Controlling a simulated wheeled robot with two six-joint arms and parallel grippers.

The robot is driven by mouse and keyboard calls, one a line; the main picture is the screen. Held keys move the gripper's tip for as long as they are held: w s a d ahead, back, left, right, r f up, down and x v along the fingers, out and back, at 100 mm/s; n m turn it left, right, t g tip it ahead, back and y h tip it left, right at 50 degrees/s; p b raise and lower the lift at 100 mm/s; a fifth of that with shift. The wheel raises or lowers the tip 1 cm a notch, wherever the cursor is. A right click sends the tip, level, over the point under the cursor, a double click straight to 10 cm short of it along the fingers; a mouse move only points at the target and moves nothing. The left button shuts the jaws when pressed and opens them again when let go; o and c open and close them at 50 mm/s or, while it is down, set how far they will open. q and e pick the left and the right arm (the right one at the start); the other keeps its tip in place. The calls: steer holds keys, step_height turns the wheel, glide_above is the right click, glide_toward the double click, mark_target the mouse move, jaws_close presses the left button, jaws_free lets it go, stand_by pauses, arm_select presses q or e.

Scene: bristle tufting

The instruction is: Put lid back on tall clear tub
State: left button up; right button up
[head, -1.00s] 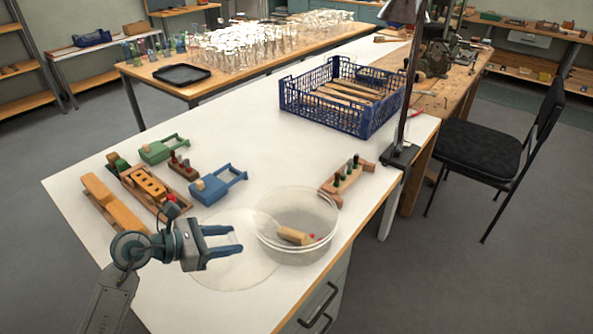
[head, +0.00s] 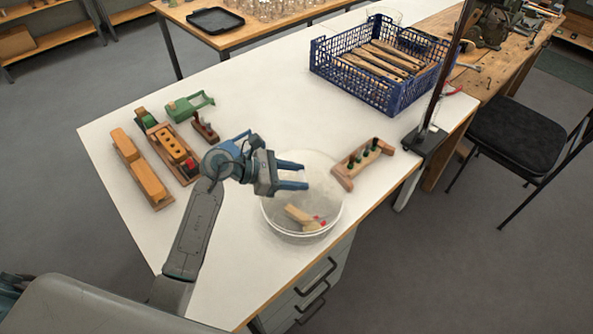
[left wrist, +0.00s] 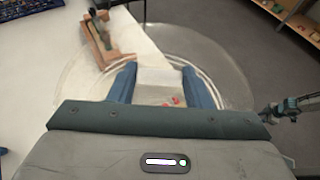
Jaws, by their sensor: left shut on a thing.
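My left gripper (head: 292,179) is shut on the edge of the clear round lid (head: 322,168), a faint see-through disc. The lid also shows in the left wrist view (left wrist: 222,58), reaching out beyond both fingers. The tall clear tub (head: 302,236) stands near the table's front edge, below and partly behind the lid. Inside it lie a light wooden piece (head: 298,213) and small red bits. The lid looks held above the tub; the gap is hard to judge. My right gripper (left wrist: 285,107) appears small at the right of the left wrist view, its jaws unclear.
A wooden rack with dark-green pegs (head: 362,160) stands close right of the tub. A blue crate of wooden handles (head: 372,88) is behind it, and a lamp stand (head: 428,138) at the right edge. Wooden blocks (head: 140,168) and a green tool (head: 188,106) lie left.

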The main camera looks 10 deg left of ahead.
arm_select(q)
steer(key=shift+w+f+b, duration=0.1)
steer(key=shift+f+b, duration=1.65)
steer(key=shift+f, duration=0.9)
steer(key=shift+r+b, duration=0.1)
steer(key=shift+b, duration=0.3)
steer(key=shift+f+b, duration=0.25)
steer(key=shift+b, duration=0.4)
stand_by(0.4)
stand_by(0.3)
steer(key=o, duration=1.5)
